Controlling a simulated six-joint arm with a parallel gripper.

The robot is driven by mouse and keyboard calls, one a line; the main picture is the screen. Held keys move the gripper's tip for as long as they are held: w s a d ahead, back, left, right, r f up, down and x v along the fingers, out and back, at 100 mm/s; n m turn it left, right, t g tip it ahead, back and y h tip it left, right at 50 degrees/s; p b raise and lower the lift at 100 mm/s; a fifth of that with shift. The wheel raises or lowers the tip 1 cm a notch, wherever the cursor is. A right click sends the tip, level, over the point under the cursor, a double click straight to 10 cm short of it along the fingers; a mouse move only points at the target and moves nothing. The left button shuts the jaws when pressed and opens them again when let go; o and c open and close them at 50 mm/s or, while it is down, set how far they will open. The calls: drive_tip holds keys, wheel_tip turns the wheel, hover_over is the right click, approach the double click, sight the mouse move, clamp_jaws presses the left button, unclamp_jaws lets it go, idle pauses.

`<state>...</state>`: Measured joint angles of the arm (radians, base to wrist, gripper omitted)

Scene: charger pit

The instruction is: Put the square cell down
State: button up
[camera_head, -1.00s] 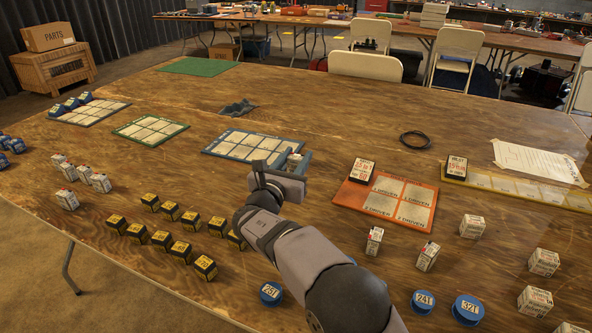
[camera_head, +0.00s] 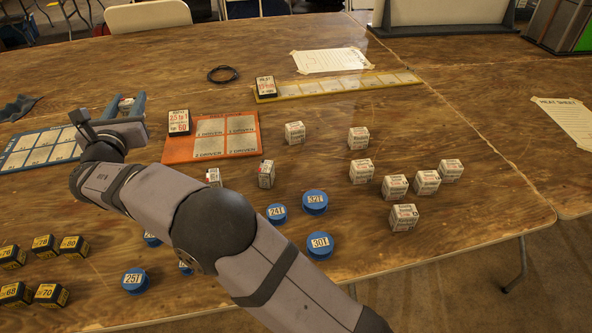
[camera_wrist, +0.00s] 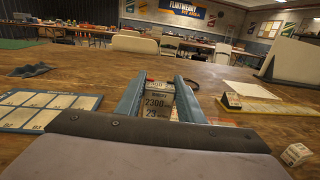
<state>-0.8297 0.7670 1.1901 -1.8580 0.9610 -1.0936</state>
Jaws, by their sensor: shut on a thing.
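The square cell (camera_wrist: 158,103), a white and grey block with a red-edged top and printed numbers, sits between my two blue fingers in the wrist view. In the head view only a small part of the cell (camera_head: 127,103) shows between the fingers. My gripper (camera_head: 127,104) is shut on it, between the blue label mat (camera_head: 42,158) and the orange board (camera_head: 190,150). The blue mat also shows at the left of the wrist view (camera_wrist: 45,108). The cell's underside is hidden, so I cannot tell its height above the table.
Several white boxes (camera_head: 361,171), blue round caps (camera_head: 314,202) and black-yellow blocks (camera_head: 74,247) stand on the table. A yellow strip (camera_head: 340,87), a black ring (camera_head: 223,74) and a paper (camera_head: 332,60) lie farther back.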

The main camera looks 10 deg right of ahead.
drive_tip(key=d+r+m+g+h+b, duration=0.1)
drive_tip(key=d+r+h, duration=0.1)
drive_tip(key=d+r, duration=0.55)
drive_tip(key=d+r+m+h+b, duration=0.15)
drive_tip(key=d+r, duration=0.25)
drive_tip(key=d, duration=0.7)
drive_tip(key=d+r+m+g+h+b, duration=0.1)
drive_tip(key=d+r+m+h, duration=0.15)
drive_tip(key=d+r, duration=0.5)
drive_tip(key=s+d+h+b, duration=0.1)
drive_tip(key=s+d, duration=0.3)
drive_tip(key=d, duration=0.3)
drive_tip(key=s+d+h+b, duration=0.1)
drive_tip(key=s+d, duration=0.4)
drive_tip(key=d, duration=0.2)
drive_tip(key=s+d+f, duration=0.3)
drive_tip(key=s+f, duration=0.2)
drive_tip(key=f, duration=0.1)
drive_tip(key=shift+s+a+f+n+t+y+b, duration=0.15)
drive_tip(key=shift+a+f+y+b, duration=0.35)
drive_tip(key=shift+f, duration=3.35)
drive_tip(key=shift+a+f+n+t+y+b, duration=0.1)
drive_tip(key=shift+a+f+n+y+b, duration=0.4)
drive_tip(key=shift+f, duration=3.35)
drive_tip(key=shift+s+a+f+m+t+y+b, duration=0.15)
drive_tip(key=shift+f+b, duration=0.6)
drive_tip(key=shift+f, duration=3.1)
